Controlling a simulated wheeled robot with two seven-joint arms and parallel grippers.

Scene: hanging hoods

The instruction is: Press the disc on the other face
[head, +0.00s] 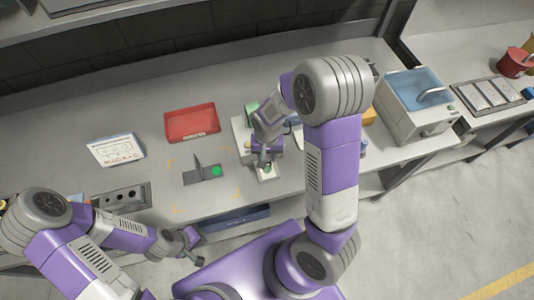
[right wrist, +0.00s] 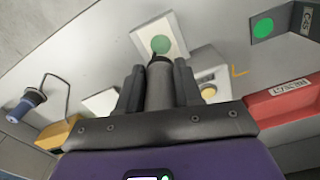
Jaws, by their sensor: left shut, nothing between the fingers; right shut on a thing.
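A pale plate carries a green disc (right wrist: 161,44) in the right wrist view. A dark piece with an upright fin (head: 198,160) stands left of it on the bench and has another green disc (head: 216,170) on its flat part, which also shows in the right wrist view (right wrist: 264,27). My right gripper (head: 264,160) is shut on a grey rod (right wrist: 160,88). The rod's dark tip points at the disc on the pale plate; I cannot tell if it touches. My left gripper (head: 190,246) is shut and empty near the bench's front edge.
A red tray (head: 192,123) lies behind the dark piece. A white printed card (head: 115,149) and a grey box with round holes (head: 122,196) are at the left. A sink unit (head: 416,104) stands at the right. A yellow block (right wrist: 60,131) is near the right gripper.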

